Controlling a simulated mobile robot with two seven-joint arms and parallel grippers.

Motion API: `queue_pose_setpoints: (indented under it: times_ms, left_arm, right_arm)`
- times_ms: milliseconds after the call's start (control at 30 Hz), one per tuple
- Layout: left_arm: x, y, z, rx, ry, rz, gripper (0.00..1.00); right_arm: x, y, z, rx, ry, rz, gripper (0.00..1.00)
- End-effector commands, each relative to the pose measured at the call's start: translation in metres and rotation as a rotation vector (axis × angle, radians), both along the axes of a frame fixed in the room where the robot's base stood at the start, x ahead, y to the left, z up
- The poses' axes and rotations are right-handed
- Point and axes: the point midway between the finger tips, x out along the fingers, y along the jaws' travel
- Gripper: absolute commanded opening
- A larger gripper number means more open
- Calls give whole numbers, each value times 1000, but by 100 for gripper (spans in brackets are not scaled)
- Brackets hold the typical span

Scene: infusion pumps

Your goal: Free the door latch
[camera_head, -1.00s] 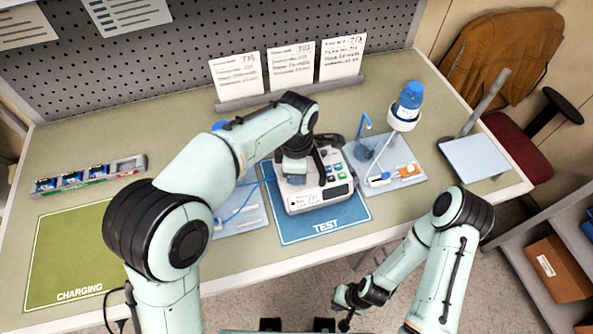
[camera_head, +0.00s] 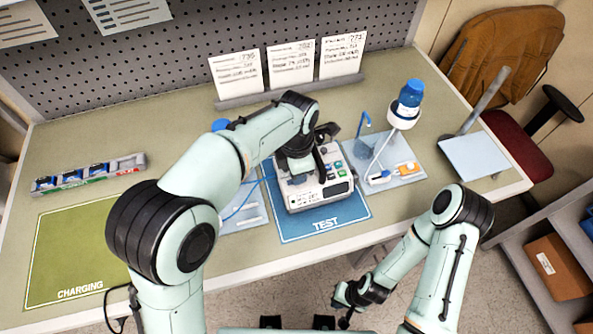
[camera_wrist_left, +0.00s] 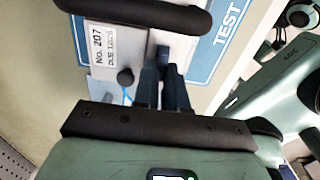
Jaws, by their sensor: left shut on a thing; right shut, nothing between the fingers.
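The infusion pump (camera_head: 318,190) is a light grey box on the blue TEST mat (camera_head: 325,226). Its front, with screen and coloured buttons, faces me in the head view. In the left wrist view its side shows a label (camera_wrist_left: 104,45) reading No. 207, a black knob (camera_wrist_left: 125,76) and a dark bar handle (camera_wrist_left: 140,15). My left gripper (camera_wrist_left: 164,72) is at this side, its fingers closed on a small dark part, seemingly the door latch (camera_wrist_left: 163,52), mostly hidden between them. In the head view my wrist covers the fingertips. My right gripper (camera_head: 345,300) is shut and empty, off the table's front edge.
A green CHARGING mat (camera_head: 75,250) and a battery rack (camera_head: 88,174) are at left. Cards (camera_head: 290,68) stand behind. A blue line lies left of the pump.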

Motion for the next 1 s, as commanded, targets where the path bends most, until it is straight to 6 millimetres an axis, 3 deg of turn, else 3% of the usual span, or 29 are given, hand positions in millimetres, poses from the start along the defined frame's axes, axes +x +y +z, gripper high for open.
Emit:
queue_pose_setpoints:
  times_ms: [167, 200, 267, 667, 1000]
  left_arm:
    - [1, 0, 1, -1, -3, 2, 0]
    - [1, 1, 1, -1, -3, 2, 18]
    - [1, 1, 1, -1, -3, 1, 37]
    - [1, 1, 0, 0, -1, -45, 37]
    - [6, 1, 0, -1, -1, -472, 37]
  right_arm:
    - [0, 0, 0, 0, 0, 0, 0]
    - [0, 0, 0, 0, 0, 0, 0]
    - [0, 0, 0, 0, 0, 0, 0]
    - [0, 0, 0, 0, 0, 0, 0]
    - [0, 0, 0, 0, 0, 0, 0]
